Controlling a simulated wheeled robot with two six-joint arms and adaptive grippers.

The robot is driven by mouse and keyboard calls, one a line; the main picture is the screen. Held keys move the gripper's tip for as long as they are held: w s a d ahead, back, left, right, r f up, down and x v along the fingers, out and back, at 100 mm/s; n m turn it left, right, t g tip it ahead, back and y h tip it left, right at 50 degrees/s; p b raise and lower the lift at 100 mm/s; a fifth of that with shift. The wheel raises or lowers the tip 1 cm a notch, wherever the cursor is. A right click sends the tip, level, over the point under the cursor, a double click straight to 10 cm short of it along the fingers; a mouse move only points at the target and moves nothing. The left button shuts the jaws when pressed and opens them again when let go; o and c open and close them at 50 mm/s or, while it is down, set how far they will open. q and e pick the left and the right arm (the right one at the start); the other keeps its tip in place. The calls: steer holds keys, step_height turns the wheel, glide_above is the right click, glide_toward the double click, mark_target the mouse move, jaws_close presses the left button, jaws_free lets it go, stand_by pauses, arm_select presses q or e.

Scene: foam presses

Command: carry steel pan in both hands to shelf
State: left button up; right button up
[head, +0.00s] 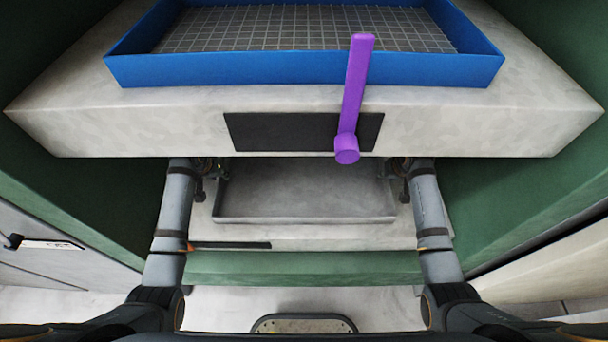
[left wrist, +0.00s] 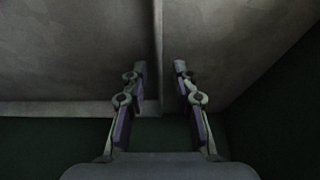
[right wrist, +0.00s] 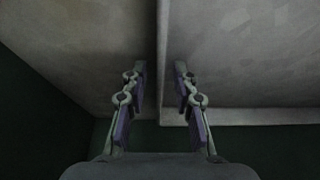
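The steel pan (head: 305,202) is a shallow grey rectangular tray on the pale ledge under the press, its far part hidden by the press body. My left gripper (head: 212,168) is at its left side and my right gripper (head: 398,168) at its right side. In the left wrist view the left fingers (left wrist: 160,67) are apart, one on each side of the pan's side wall (left wrist: 158,35). In the right wrist view the right fingers (right wrist: 160,67) likewise straddle the opposite wall (right wrist: 163,35). Gaps show between fingers and walls. The shelf cannot be made out.
Above the pan, the pale press body (head: 170,120) overhangs both grippers. It carries a blue tray with a mesh (head: 300,68), a dark panel (head: 270,132) and a purple lever (head: 355,90) jutting toward me. Green walls (head: 530,200) stand on both sides.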

arm_select(q)
steer(key=v, duration=0.5)
steer(key=shift+s+r, duration=0.1)
steer(key=shift+r, duration=0.1)
arm_select(e)
steer(key=v, duration=0.7)
steer(key=shift+s+r, duration=0.15)
steer(key=shift+r, duration=0.1)
arm_select(q)
steer(key=shift+f, duration=0.1)
arm_select(e)
steer(key=shift+f, duration=0.1)
